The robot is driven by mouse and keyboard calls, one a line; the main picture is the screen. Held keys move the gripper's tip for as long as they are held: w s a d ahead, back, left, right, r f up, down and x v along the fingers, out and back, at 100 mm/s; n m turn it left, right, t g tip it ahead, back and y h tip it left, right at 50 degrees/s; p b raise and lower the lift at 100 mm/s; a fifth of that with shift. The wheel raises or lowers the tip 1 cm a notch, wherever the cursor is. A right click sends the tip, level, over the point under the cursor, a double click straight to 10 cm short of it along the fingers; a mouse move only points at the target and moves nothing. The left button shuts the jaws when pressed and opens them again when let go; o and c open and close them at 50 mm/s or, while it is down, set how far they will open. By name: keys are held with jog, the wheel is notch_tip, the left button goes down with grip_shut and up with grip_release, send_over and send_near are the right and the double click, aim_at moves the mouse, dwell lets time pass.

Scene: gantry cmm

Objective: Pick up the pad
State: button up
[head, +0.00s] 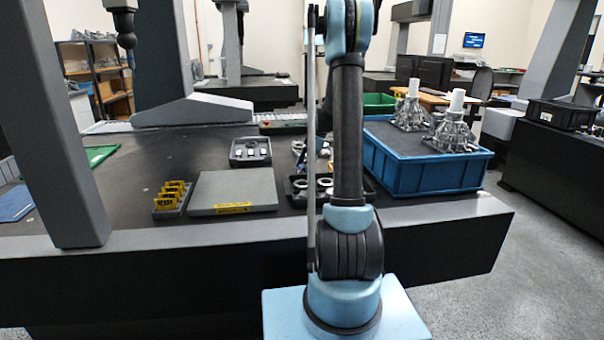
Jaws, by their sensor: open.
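I cannot tell for sure which thing is the pad. A flat blue sheet-like piece (15,203) lies at the left edge of the dark table, partly cut off by the frame. A flat green piece (101,155) lies farther back at the left, partly behind a grey column. A thick flat grey plate (235,188) with a yellow label lies near the table's front edge. My arm stands upright in front of the table, right of the plate. My gripper does not show clearly; my own arm covers that area.
A yellow-slotted rack (171,201) stands left of the plate. A dark tray (250,152) with light parts sits behind it. Another tray of ring parts (300,189) is partly behind my arm. A blue crate (424,168) carries metal castings. Grey gantry columns (62,130) stand at the left.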

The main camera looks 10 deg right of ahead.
jog(key=shift+c, duration=0.3)
jog(key=c, duration=1.1)
jog(key=shift+r, duration=0.15)
notch_tip(320, 180, up, 10)
jog(key=shift+f, duration=0.1)
